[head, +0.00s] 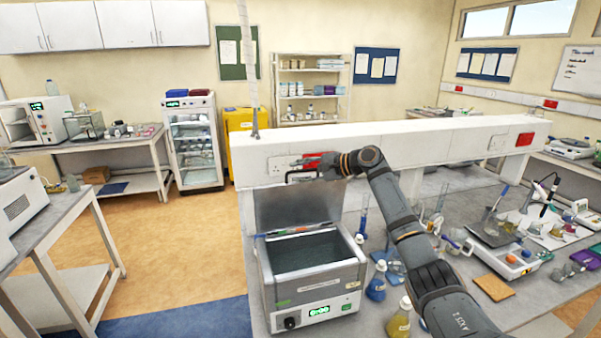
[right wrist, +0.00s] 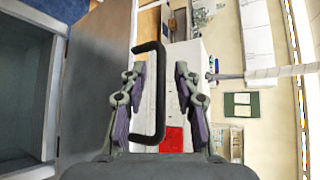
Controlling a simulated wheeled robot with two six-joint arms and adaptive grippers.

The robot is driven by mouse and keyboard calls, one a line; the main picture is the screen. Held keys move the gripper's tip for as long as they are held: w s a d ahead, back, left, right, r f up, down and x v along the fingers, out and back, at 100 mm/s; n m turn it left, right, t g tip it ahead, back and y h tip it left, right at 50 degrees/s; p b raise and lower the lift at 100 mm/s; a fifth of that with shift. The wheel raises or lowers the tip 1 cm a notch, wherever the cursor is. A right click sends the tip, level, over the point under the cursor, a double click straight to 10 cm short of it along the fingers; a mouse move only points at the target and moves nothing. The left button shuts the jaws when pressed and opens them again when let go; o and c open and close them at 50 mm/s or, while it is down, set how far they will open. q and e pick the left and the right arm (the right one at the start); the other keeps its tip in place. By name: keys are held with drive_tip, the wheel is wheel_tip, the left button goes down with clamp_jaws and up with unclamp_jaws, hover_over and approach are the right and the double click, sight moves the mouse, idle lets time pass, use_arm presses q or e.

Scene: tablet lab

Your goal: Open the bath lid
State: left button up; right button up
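The bath (head: 312,292) is a steel box with a green display, on the bench in the head view. Its inside is exposed, and it also shows at the left of the right wrist view (right wrist: 50,95). The lid (head: 290,208) is a grey panel standing about upright at the bath's back edge; it also shows in the right wrist view (right wrist: 90,85). Its black handle (right wrist: 161,90) lies between the fingers of my right gripper (right wrist: 157,105). These fingers are apart, with gaps beside the handle bar. In the head view my right gripper (head: 306,168) is at the lid's top. My left gripper is not in view.
A white raised service ledge (head: 420,143) with sockets runs behind the lid. Flasks, including a blue one (head: 376,286) and a yellow one (head: 399,321), stand just right of the bath. A balance (head: 503,262) and other glassware crowd the bench's right side. Open floor lies to the left.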

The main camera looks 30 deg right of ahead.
drive_tip(key=shift+s+d+r, duration=0.1)
drive_tip(key=shift+s+d, duration=0.1)
drive_tip(key=v, duration=1.1)
drive_tip(key=shift+s, duration=0.2)
drive_tip(key=shift+d, duration=0.1)
